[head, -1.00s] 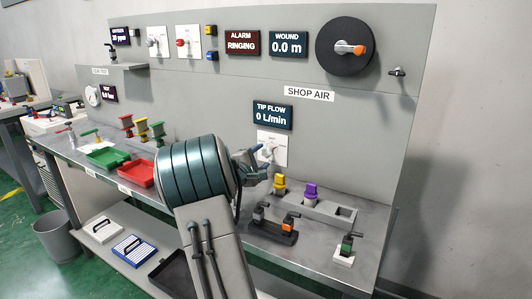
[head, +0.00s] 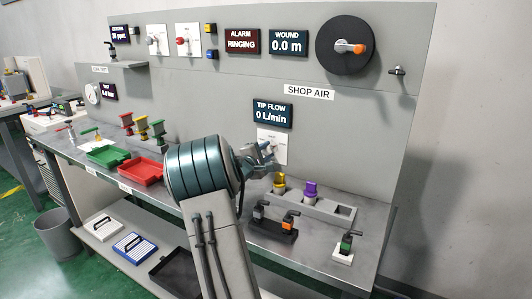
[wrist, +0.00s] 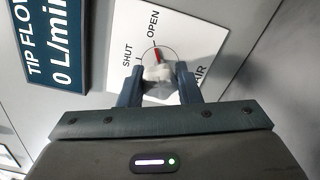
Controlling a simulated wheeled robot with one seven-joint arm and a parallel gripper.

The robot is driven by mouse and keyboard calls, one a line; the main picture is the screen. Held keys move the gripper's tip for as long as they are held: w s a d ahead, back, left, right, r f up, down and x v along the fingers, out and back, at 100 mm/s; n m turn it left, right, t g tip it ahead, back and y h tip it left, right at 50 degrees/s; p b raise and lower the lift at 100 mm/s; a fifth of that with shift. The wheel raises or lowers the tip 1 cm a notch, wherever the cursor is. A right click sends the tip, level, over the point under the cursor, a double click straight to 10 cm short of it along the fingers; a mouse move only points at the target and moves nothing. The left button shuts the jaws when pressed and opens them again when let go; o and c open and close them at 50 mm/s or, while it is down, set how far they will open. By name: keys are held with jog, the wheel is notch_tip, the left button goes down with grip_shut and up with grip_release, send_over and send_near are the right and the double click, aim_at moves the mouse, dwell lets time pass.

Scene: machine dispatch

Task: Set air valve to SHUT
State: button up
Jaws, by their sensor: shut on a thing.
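The air valve is a white plate (head: 281,148) on the grey wall panel, below the TIP FLOW display (head: 272,115), which reads 0 L/min. In the wrist view the plate (wrist: 192,35) carries the words SHUT and OPEN. Its pale knob (wrist: 158,74) has a red pointer mark (wrist: 157,53) that points close to OPEN. My gripper (wrist: 158,80) has its two blue fingers on either side of the knob and is shut on it. In the head view my gripper (head: 262,155) is against the plate and hides most of the knob.
Below my gripper, a grey holder (head: 325,208) carries yellow (head: 279,183) and purple (head: 311,190) pieces. A dark stand (head: 268,230) with small valves and a white-based green valve (head: 345,246) stand in front. Red (head: 147,170) and green (head: 107,154) trays lie to the left.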

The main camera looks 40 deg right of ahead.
jog(key=shift+n, duration=0.3)
jog(key=shift+f+n+b, duration=0.1)
jog(key=shift+n+b, duration=0.5)
jog(key=shift+n, duration=0.2)
jog(key=n, duration=0.3)
jog(key=shift+n+b, duration=0.3)
jog(key=shift+b, duration=0.05)
jog(key=n+p, duration=0.1)
jog(key=n, duration=0.4)
jog(key=shift+n, duration=0.4)
jog(key=o, duration=1)
jog(key=shift+c, duration=0.2)
jog(key=shift+a, duration=0.1)
